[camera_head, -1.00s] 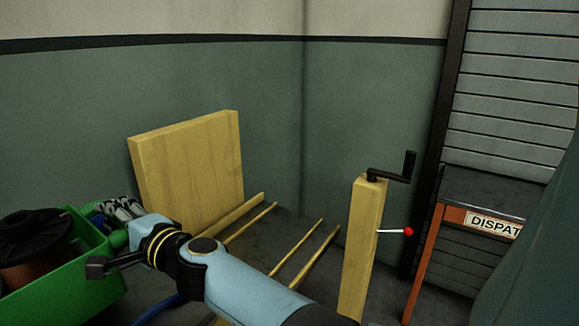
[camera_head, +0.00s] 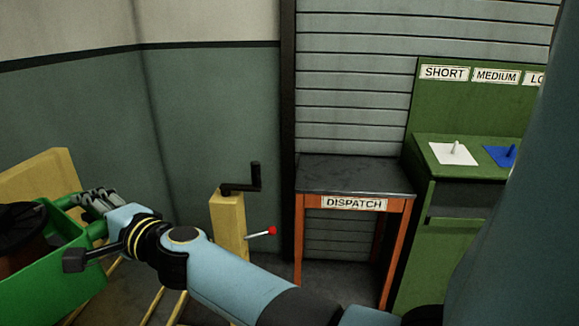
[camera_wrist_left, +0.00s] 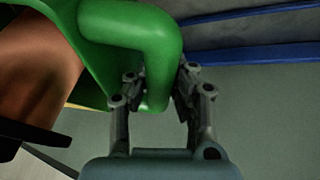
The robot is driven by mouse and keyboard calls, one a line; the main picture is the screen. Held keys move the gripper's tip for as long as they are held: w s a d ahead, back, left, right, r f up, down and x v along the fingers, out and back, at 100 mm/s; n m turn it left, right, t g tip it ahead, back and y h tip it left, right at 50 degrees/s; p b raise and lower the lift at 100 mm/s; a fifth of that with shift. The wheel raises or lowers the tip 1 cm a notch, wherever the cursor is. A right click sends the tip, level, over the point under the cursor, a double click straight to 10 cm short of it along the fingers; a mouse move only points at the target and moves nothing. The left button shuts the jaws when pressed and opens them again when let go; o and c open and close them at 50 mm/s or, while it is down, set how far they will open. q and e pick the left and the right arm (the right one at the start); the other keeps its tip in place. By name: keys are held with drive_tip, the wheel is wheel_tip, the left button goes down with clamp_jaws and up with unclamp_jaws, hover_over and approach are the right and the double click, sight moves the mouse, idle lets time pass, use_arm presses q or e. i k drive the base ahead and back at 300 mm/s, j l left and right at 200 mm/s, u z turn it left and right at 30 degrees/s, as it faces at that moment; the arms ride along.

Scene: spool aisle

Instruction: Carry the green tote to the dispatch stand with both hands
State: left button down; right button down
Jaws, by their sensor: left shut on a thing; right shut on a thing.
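The green tote (camera_head: 50,285) is at the lower left of the head view, cut off by the frame edge. A dark-topped spool with a copper-brown body (camera_head: 22,252) sits in it. My right gripper (camera_head: 88,203) is shut on the tote's near-right handle. My left gripper (camera_wrist_left: 158,88) is shut on a green tote handle (camera_wrist_left: 150,40) in the left wrist view; it is out of the head view. The dispatch stand (camera_head: 352,178), with a dark top, orange legs and a DISPATCH label, is right of centre. Its top is bare.
A wooden post (camera_head: 228,225) with a black crank and a red-knobbed lever stands left of the stand. A wooden panel (camera_head: 45,170) and rails are at lower left. A green bench (camera_head: 475,165) with SHORT and MEDIUM labels adjoins the stand's right.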

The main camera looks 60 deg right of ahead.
sight(345, 168)
drive_tip(key=z, duration=0.45)
drive_tip(key=l+z, duration=0.1)
drive_tip(key=z, duration=0.85)
drive_tip(key=l+z, duration=0.1)
drive_tip(key=z, duration=0.85)
drive_tip(key=i+l+z, duration=0.1)
drive_tip(key=i+z, duration=0.2)
drive_tip(key=i+u, duration=0.5)
drive_tip(key=i, duration=0.3)
drive_tip(key=i+j, duration=0.1)
drive_tip(key=i, duration=0.4)
drive_tip(key=i+j, duration=0.1)
drive_tip(key=i, duration=0.45)
